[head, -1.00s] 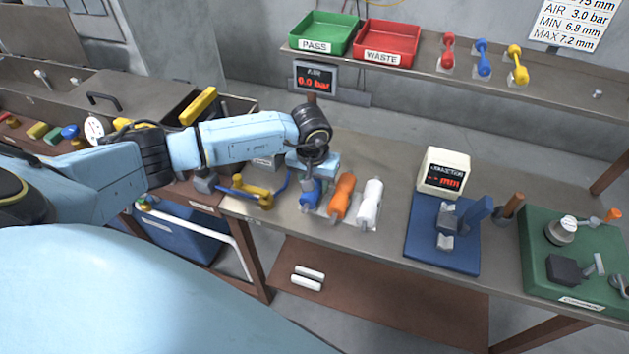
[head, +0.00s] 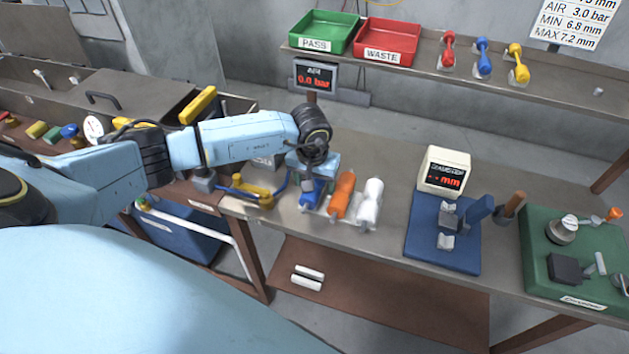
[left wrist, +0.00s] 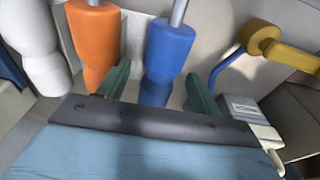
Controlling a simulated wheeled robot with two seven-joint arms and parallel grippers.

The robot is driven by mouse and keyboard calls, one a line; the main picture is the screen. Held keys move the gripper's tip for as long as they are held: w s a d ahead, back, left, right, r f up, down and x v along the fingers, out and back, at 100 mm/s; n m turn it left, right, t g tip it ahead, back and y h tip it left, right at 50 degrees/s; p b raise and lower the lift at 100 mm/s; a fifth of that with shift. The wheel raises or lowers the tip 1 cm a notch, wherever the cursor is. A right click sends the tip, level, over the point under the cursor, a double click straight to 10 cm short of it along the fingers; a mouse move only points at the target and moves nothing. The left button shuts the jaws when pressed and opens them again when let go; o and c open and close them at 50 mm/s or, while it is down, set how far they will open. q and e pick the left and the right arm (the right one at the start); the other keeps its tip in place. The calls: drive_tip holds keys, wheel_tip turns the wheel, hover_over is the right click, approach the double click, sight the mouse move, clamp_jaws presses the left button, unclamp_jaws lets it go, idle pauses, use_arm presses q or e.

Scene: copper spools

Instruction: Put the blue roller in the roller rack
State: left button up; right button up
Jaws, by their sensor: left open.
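The blue roller (head: 309,194) is on the workbench beside an orange roller (head: 341,195) and a white roller (head: 369,203). My left gripper (head: 308,185) is over the blue roller in the head view and partly covers it. In the left wrist view the blue roller (left wrist: 168,55) shows between the two green fingers of the open left gripper (left wrist: 158,85), one finger on each side. I cannot tell whether the fingers touch it. The rollers sit side by side on a pale support; I cannot tell whether this is the roller rack. My right gripper is not in view.
A yellow-and-blue frame tool (head: 252,188) lies close left of the blue roller. A blue gauge stand (head: 440,235) and a green fixture plate (head: 570,270) stand to the right. Green (head: 325,30) and red (head: 386,41) trays are on the back shelf. Bench behind the rollers is clear.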

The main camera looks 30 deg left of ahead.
use_arm(q)
wheel_tip(320, 180, up, 13)
drive_tip(key=s+b, duration=0.1)
drive_tip(key=shift+s+d+r, duration=0.15)
drive_tip(key=shift+s+d, duration=0.05)
drive_tip(key=shift+s, duration=0.1)
idle(0.5)
